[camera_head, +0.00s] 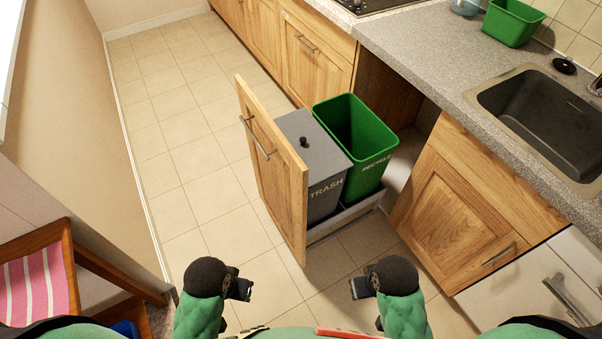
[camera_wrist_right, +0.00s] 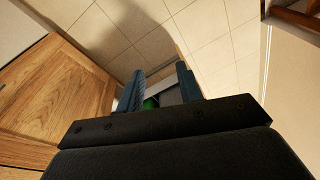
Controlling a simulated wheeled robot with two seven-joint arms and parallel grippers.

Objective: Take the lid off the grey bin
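The grey bin (camera_head: 325,200), marked TRASH, stands in the pulled-out cabinet drawer. Its flat grey lid (camera_head: 318,160) is on top, with a small black knob (camera_head: 303,142) in the middle. My left gripper (camera_head: 246,289) is in front of the drawer, low in the head view and apart from the bin; its fingers are too small to read. My right gripper (camera_head: 354,288) is to its right, also apart from the bin. In the right wrist view its two fingers (camera_wrist_right: 160,70) are spread with nothing held. Bits of green and grey show between them.
A green open RECYCLE bin (camera_head: 362,135) stands right beside the grey bin. The wooden drawer front (camera_head: 270,165) rises on the grey bin's left. A counter (camera_head: 440,60) with a sink (camera_head: 540,115) is at right. A chair (camera_head: 45,270) is at lower left. Tiled floor is clear at left.

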